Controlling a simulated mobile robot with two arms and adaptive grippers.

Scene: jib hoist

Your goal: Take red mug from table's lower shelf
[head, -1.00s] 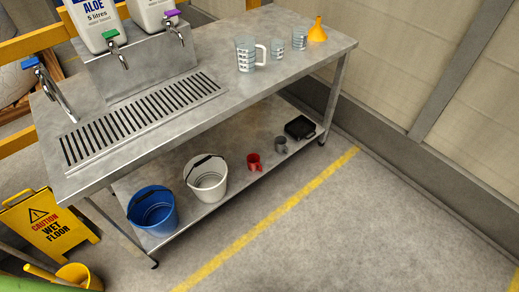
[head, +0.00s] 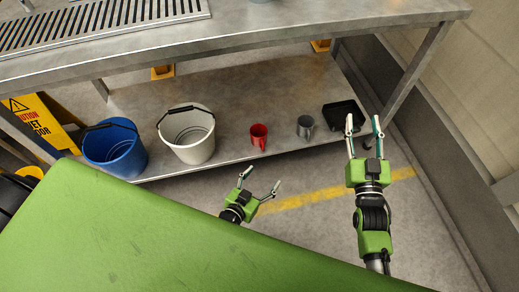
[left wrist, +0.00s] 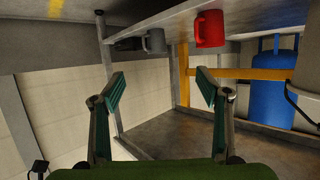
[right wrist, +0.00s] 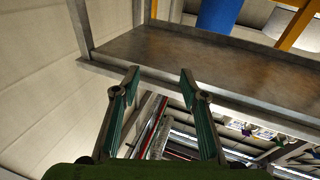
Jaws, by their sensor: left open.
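The red mug (head: 259,136) stands upright on the table's lower shelf (head: 235,88), near its front edge, between the white bucket and a grey mug. In the left wrist view the red mug (left wrist: 210,29) appears upside down at the top. My left gripper (head: 262,178) is open and empty, in front of the shelf and apart from the mug; its spread fingers show in the left wrist view (left wrist: 160,82). My right gripper (head: 363,121) is open and empty near the black tray at the shelf's right end; its fingers also show in the right wrist view (right wrist: 160,74).
A white bucket (head: 189,137) and a blue bucket (head: 115,150) stand left of the mug. A grey mug (head: 305,126) and a black tray (head: 343,112) are to its right. The tabletop (head: 300,22) overhangs the shelf. Table legs (head: 415,75) stand at the ends.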

